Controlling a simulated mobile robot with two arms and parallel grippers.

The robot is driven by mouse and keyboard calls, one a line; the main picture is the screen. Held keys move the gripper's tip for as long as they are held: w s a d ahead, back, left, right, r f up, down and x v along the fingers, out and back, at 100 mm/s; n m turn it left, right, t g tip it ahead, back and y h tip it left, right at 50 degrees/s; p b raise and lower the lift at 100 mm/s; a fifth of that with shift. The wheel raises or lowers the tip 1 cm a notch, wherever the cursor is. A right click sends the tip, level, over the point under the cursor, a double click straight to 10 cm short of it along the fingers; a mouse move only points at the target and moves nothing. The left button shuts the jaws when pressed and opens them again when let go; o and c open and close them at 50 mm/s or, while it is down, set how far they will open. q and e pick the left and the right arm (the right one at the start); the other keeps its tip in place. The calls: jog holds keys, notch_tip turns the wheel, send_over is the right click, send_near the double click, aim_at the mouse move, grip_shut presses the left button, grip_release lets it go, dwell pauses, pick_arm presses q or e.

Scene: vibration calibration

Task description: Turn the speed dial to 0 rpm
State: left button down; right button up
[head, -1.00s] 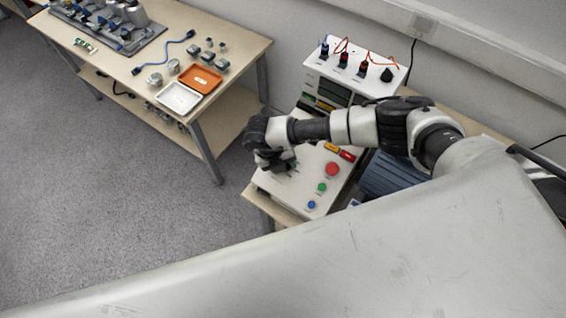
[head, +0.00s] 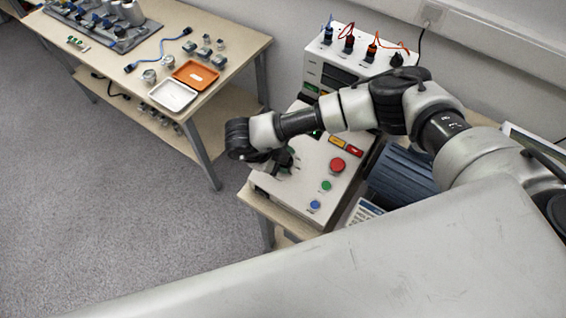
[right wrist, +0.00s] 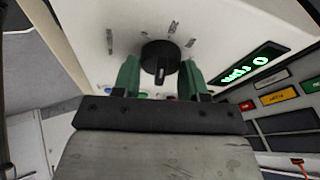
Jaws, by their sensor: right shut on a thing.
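The black speed dial (right wrist: 158,52) sits on the white face of the control box, with small tick labels around it, in the right wrist view. My right gripper (right wrist: 160,74) has its green fingers on either side of the dial and is shut on it. A dark display (right wrist: 250,64) beside the dial shows lit green characters, including what looks like a 0. In the head view my right gripper (head: 284,160) is over the left part of the control box (head: 305,190), and the arm hides the dial. My left gripper is not in view.
The box has a red button (head: 337,165), a green button (head: 326,186) and a blue button (head: 315,205). A white unit with cable plugs (head: 350,55) stands behind. A second table (head: 235,45) at upper left holds orange and white trays. Open floor lies left.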

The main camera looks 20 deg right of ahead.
jog(key=n+t+b, duration=0.1)
jog(key=n+b, duration=0.2)
jog(key=n, duration=0.1)
jog(key=shift+f+n+h+b, duration=0.15)
jog(key=shift+n+h+b, duration=0.15)
jog(key=shift+h+b, duration=0.1)
jog(key=shift+r+n+t+b, duration=0.2)
jog(key=shift+n+t+b, duration=0.4)
jog(key=shift+n+b, duration=0.55)
jog(key=shift+n, duration=0.25)
jog(key=o, duration=0.9)
jog(key=shift+c, duration=0.2)
jog(key=b+v, duration=0.2)
jog(key=v, duration=0.8)
jog(key=shift+a+r, duration=0.3)
